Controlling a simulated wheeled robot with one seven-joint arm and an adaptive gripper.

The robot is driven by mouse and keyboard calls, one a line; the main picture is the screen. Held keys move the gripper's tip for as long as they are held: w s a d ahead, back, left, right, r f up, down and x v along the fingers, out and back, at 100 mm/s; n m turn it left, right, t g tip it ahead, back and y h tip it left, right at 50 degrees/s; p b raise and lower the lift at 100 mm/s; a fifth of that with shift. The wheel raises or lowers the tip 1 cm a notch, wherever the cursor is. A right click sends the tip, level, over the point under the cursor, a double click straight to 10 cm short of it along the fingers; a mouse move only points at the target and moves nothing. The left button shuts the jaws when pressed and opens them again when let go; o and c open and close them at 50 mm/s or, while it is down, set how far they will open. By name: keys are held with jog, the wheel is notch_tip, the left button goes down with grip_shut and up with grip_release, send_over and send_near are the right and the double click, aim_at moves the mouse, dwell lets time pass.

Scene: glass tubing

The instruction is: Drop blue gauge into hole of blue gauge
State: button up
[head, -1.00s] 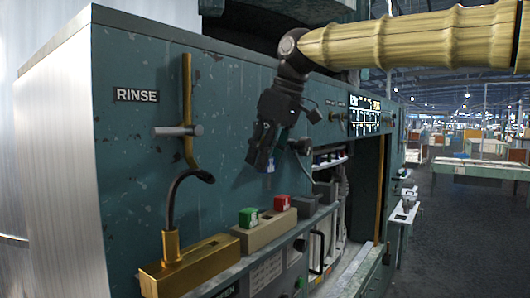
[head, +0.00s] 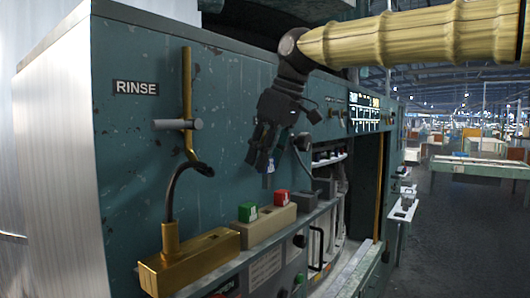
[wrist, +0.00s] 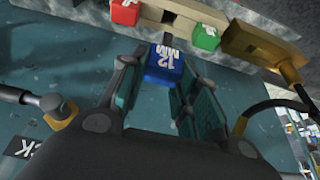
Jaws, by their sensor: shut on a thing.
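My gripper (head: 264,162) is shut on a blue gauge (wrist: 165,66) marked 12 MM, held at the fingertips. In the head view only a small part of the blue gauge (head: 269,174) shows below the fingers. A beige holder block (head: 262,229) is below my gripper on the machine's ledge, with a green gauge (head: 247,212) and a red gauge (head: 281,197) on it. In the wrist view a dark hole (wrist: 182,17) shows in the block between the red gauge (wrist: 126,12) and the green gauge (wrist: 205,37). The blue gauge is apart from the block.
A brass block (head: 188,263) with a bent black hose (head: 177,190) stands left of the holder. Grey blocks (head: 322,188) stand to its right. The teal machine panel (head: 130,150) with a RINSE label rises behind. A handle (head: 178,125) sticks out from the panel.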

aim_at(265, 173)
jog(key=shift+w+d+f+b, duration=0.1)
jog(key=shift+f+b, duration=0.05)
jog(key=shift+f, duration=0.3)
jog(key=shift+w+f+b, duration=0.1)
jog(key=shift+f+b, duration=0.05)
jog(key=shift+f, duration=0.3)
jog(key=shift+s+f+b, duration=0.15)
jog(key=shift+f+b, duration=0.3)
jog(key=shift+f, duration=0.7)
jog(key=shift+p, duration=0.7)
dwell(0.6)
jog(key=shift+f+b, duration=1.05)
jog(key=shift+f, duration=1.3)
dwell(0.4)
jog(key=o, duration=1.2)
jog(key=shift+r, duration=0.1)
